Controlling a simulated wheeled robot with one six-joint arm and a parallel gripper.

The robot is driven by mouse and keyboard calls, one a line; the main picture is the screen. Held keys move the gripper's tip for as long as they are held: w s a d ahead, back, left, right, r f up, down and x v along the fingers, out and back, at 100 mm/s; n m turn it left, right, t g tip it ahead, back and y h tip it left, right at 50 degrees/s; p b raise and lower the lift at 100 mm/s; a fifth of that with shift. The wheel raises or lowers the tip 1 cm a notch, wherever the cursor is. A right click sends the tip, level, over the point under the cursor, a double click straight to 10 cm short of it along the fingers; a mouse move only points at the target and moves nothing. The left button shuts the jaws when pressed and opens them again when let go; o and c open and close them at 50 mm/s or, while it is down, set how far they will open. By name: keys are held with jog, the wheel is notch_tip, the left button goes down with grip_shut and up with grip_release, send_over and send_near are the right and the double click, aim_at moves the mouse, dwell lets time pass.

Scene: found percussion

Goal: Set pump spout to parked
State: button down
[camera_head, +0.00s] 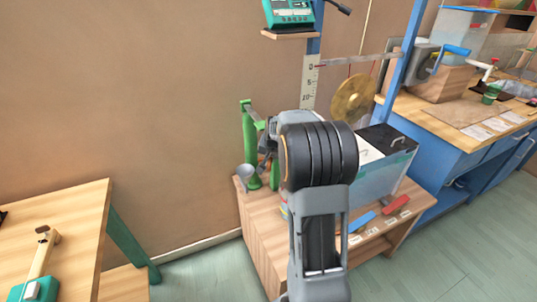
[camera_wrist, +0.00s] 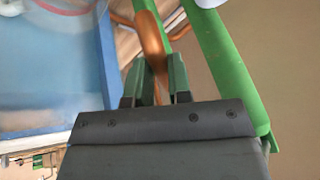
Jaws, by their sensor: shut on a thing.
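The pump appears to be the green upright stand (camera_head: 248,135) at the back left of the wooden bench; my arm hides part of it. In the wrist view its green post (camera_wrist: 228,75) runs down the right side. A copper-coloured pipe (camera_wrist: 151,38), which looks like the pump spout, runs between the fingers of my gripper (camera_wrist: 157,72). My gripper is shut on this pipe close to the green post. In the head view the gripper is mostly hidden behind my wrist, and the spout's angle cannot be read there.
A grey funnel-like cup (camera_head: 247,172) stands at the bench's left edge. A brass disc (camera_head: 353,99) hangs behind my arm. A clear bin with a black-and-white lid (camera_head: 390,140) stands to the right. A blue panel (camera_wrist: 50,75) fills the wrist view's left.

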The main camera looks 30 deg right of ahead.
jog(key=shift+w+a, duration=0.1)
jog(key=shift+w, duration=0.05)
dwell(0.4)
jog(key=c, duration=1.1)
grip_release()
jog(key=shift+o, duration=0.2)
jog(key=shift+r, duration=0.15)
jog(key=s+a, duration=0.4)
jog(key=s, duration=0.7)
jog(key=shift+s+r, duration=0.4)
jog(key=shift+c, duration=0.2)
